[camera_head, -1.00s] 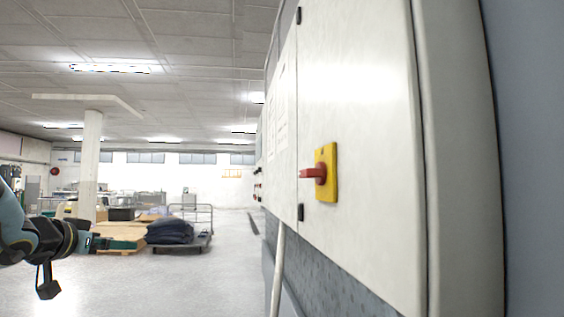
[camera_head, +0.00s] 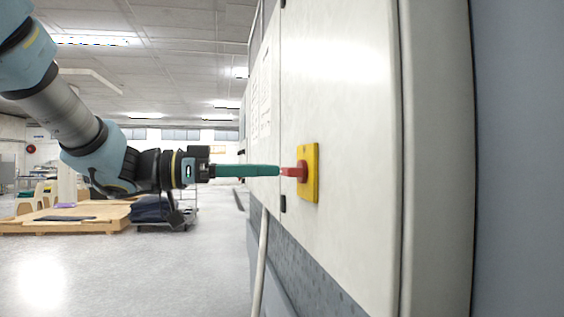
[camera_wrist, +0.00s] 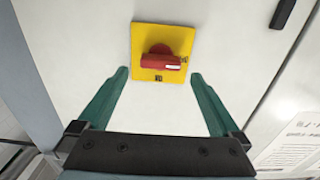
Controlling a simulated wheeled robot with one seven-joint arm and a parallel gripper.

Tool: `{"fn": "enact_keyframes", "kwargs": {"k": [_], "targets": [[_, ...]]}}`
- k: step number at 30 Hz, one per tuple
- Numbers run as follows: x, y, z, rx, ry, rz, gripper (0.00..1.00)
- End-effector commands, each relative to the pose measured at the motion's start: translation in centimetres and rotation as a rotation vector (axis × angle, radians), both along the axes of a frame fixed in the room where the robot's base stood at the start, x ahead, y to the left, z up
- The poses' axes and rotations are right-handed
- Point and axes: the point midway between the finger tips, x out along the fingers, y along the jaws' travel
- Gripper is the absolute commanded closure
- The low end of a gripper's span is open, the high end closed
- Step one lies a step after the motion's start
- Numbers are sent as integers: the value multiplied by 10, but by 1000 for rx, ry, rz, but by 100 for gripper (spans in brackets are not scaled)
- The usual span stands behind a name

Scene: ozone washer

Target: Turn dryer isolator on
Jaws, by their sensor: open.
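The dryer isolator is a red rotary handle (camera_head: 293,172) on a yellow square plate (camera_head: 311,172), fixed to the side of a pale cabinet. In the wrist view the red handle (camera_wrist: 160,62) lies crosswise on the yellow plate (camera_wrist: 163,40). My gripper (camera_head: 278,171) points straight at the handle, its green fingertips close to it. In the wrist view my gripper (camera_wrist: 160,74) is open, one green finger on each side below the plate. The fingers look apart from the handle there. In the head view I cannot tell whether they touch it.
The cabinet door (camera_head: 345,90) is flat and pale, with a dark hinge or latch (camera_wrist: 283,14). A printed sheet (camera_wrist: 293,140) is on the panel beside the plate. Wooden pallets (camera_head: 75,215) and a trolley (camera_head: 165,215) stand far behind on open floor.

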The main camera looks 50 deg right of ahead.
Motion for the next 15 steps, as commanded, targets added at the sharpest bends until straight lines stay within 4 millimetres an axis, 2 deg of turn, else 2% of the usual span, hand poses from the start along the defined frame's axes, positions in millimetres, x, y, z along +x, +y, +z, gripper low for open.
{"fn": "enact_keyframes", "kwargs": {"k": [6,15], "targets": [[-21,-26,2,1,1,-1,0],[-29,-35,-1,0,0,1,0]]}}
